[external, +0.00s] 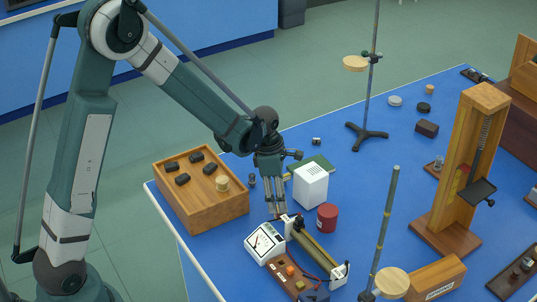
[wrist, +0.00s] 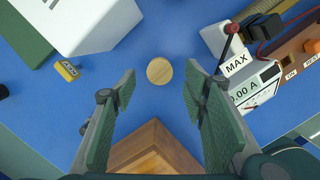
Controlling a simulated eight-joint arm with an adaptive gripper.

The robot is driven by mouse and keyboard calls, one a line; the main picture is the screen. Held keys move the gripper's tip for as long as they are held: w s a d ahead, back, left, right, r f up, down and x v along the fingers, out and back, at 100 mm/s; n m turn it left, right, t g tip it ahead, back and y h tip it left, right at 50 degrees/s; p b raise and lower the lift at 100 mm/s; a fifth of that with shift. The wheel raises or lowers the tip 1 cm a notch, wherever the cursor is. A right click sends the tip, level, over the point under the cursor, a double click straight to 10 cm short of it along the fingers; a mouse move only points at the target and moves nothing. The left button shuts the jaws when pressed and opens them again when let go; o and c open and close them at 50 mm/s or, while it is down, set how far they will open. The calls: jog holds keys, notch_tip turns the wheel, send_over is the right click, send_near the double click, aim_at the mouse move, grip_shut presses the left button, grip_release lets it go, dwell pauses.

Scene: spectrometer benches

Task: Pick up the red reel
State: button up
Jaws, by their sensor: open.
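The red reel (external: 327,217) stands upright on the blue bench in the external view, just right of and below the white box (external: 311,185). I cannot make it out in the wrist view. My gripper (external: 276,211) points down left of the reel, apart from it, between the wooden tray and the white box. In the wrist view my gripper (wrist: 160,78) has its two green fingers spread, with nothing held. A round pale wooden piece (wrist: 159,70) shows below, in line with the gap between the fingertips.
A wooden tray (external: 180,209) with dark pieces is to the left. A white meter (external: 265,243) and a long brass-coloured apparatus (external: 317,249) with wires lie close in front. A tripod stand (external: 368,133) is behind. Blue bench right of the reel is clear.

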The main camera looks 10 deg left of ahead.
dwell(0.3)
jog(key=shift+d+f+b, duration=0.2)
jog(key=shift+f, duration=1.1)
jog(key=shift+d+f+b, duration=0.15)
jog(key=shift+f+b, duration=0.05)
jog(key=shift+f, duration=1.1)
jog(key=c, duration=0.9)
